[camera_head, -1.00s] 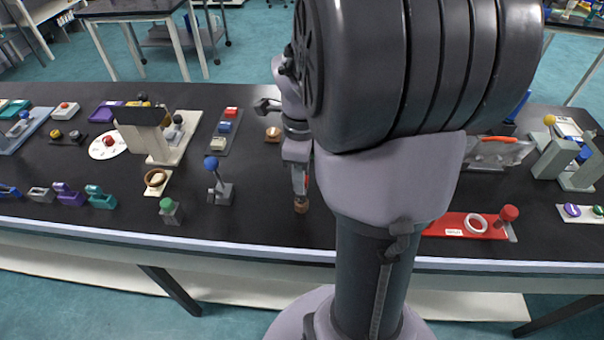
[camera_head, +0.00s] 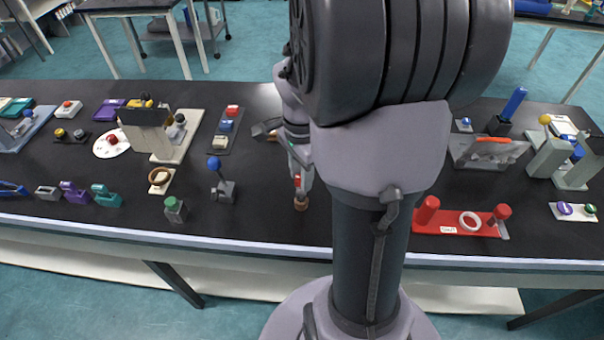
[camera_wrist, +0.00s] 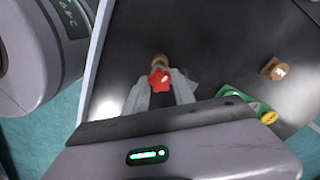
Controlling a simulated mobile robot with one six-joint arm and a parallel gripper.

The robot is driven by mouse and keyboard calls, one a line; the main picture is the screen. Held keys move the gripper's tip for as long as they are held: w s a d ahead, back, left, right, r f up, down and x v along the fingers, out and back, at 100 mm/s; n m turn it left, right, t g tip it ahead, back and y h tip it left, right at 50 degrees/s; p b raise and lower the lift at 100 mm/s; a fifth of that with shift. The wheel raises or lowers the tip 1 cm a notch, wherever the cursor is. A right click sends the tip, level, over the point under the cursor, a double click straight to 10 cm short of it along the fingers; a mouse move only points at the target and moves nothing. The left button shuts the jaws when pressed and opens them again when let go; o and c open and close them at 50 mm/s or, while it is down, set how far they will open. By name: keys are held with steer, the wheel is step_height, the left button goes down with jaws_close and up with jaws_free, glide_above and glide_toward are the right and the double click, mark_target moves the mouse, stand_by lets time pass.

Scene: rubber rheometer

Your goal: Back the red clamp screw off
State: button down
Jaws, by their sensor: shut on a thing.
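The red clamp screw (camera_wrist: 159,78) shows as a small lobed red knob between the fingertips in the wrist view. It sits on top of a small brown round piece (camera_head: 301,203) on the black bench. My gripper (camera_wrist: 161,86) is shut on the red screw, its fingers on either side of it. In the head view my gripper (camera_head: 300,184) points down at the screw near the front of the bench, and a bit of red shows between the fingers. The fingers and arm hide part of the screw and its mount.
A grey stand with a blue ball lever (camera_head: 222,185) and a green-topped block (camera_head: 174,208) stand to the left. A red holder with red posts and a white ring (camera_head: 455,222) lies to the right. The bench's front edge (camera_head: 265,247) is close.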

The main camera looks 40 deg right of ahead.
steer(key=n+p, duration=0.1)
steer(key=n, duration=0.2)
steer(key=shift+r+p, duration=0.2)
steer(key=shift+p, duration=0.1)
steer(key=shift+f+n, duration=0.2)
steer(key=shift+n, duration=0.6)
steer(key=c, duration=1.2)
jaws_free()
